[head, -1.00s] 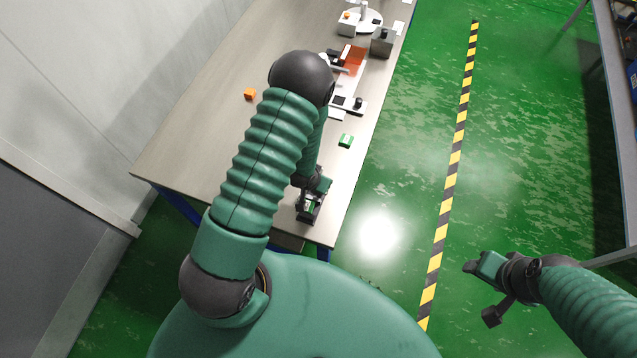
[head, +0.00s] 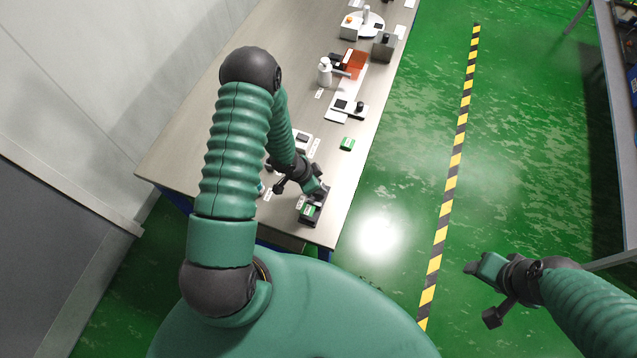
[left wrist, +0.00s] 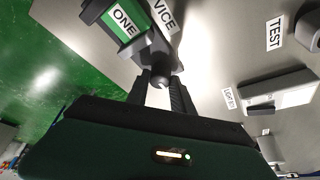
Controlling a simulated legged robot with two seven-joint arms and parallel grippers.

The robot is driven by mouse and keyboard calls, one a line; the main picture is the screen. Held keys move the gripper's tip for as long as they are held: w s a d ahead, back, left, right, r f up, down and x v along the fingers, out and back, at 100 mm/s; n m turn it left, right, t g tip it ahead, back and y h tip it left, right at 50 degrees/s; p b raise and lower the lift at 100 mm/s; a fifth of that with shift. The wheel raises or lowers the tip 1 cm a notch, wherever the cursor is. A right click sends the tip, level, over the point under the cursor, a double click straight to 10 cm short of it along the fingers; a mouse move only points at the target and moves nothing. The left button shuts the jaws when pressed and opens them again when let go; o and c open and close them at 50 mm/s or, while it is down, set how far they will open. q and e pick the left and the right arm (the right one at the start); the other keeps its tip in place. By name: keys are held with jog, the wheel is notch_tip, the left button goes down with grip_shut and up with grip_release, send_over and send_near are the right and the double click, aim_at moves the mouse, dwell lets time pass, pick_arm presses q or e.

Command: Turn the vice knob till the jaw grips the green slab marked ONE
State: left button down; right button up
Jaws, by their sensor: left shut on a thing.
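The green slab marked ONE (left wrist: 122,20) sits between the jaws of the dark vice (left wrist: 148,45), beside the VICE label. In the head view the slab (head: 309,211) shows in the vice (head: 304,220) near the table's front corner. Whether the jaw touches the slab is too small to tell. My left gripper (left wrist: 160,92) is shut on the vice knob (left wrist: 160,77), its fingers on either side of it. In the head view my left gripper (head: 319,192) is at the vice's far end. My right gripper (head: 472,268) hangs over the floor, away from the table; its fingers are unclear.
Another green block (head: 347,143) lies farther along the table (head: 195,135). A white device (left wrist: 265,95) stands near a TEST label (left wrist: 274,34). A white bottle-like thing (head: 325,72) and an orange tray (head: 356,63) stand farther back. The floor right of the table is clear.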

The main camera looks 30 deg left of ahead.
pick_arm(q)
jog(key=shift+w+r, duration=0.1)
jog(key=shift+w, duration=0.1)
jog(key=c, duration=1.5)
grip_release()
jog(key=shift+o, duration=0.6)
jog(key=shift+a, duration=0.1)
jog(key=shift+s+a+r, duration=0.1)
jog(key=shift+s+r, duration=0.05)
jog(key=shift+r, duration=0.2)
jog(key=p+v, duration=0.5)
jog(key=v, duration=1)
jog(key=shift+r, duration=0.35)
jog(key=shift+s, duration=0.1)
